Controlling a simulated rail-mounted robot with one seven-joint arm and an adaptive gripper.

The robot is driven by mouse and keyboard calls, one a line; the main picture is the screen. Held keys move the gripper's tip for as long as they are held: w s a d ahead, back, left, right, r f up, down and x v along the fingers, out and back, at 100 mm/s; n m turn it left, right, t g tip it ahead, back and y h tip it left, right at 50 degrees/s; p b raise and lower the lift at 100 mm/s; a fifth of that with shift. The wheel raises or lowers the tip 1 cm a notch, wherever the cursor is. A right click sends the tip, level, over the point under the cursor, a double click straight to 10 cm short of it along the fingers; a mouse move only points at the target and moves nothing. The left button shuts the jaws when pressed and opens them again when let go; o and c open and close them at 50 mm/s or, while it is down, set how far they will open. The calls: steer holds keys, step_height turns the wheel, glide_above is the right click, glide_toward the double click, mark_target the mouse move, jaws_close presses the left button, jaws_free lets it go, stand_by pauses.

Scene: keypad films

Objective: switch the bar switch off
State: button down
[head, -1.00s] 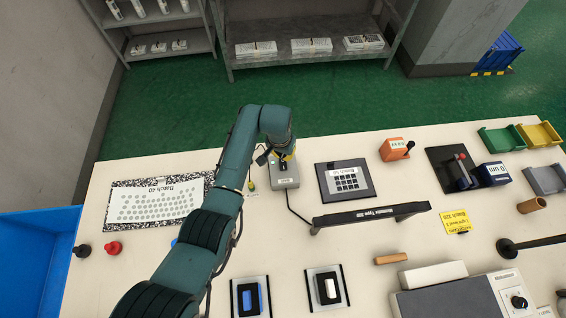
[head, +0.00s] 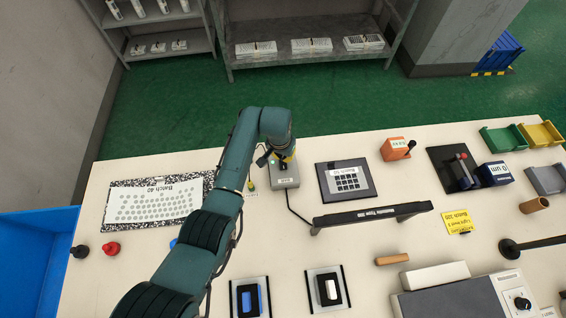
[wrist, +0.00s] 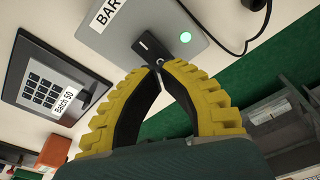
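The bar switch is a grey box (head: 286,180) on the table, partly covered by my arm in the head view. In the wrist view the box (wrist: 128,22) carries a "BAR" label, a dark bar (wrist: 148,46) and a lit green light (wrist: 185,37). My gripper (wrist: 160,66) has yellow ribbed fingers with their tips together. The tips are right at the near end of the dark bar; I cannot tell whether they touch it. Nothing is seen held between them. My gripper (head: 283,160) is over the box in the head view.
A keypad (head: 346,181) lies to the right of the box, and a dark cable runs from the box towards a black bar-shaped stand (head: 372,215). A dotted sheet (head: 155,204) lies to the left. An orange box (head: 397,148) stands farther right.

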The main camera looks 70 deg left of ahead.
steer(key=shift+f+b, duration=1.1)
steer(key=shift+f, duration=0.5)
stand_by(0.4)
steer(key=shift+r, duration=0.1)
step_height(320, 180, up, 7)
steer(key=p, duration=0.7)
steer(key=shift+r, duration=0.1)
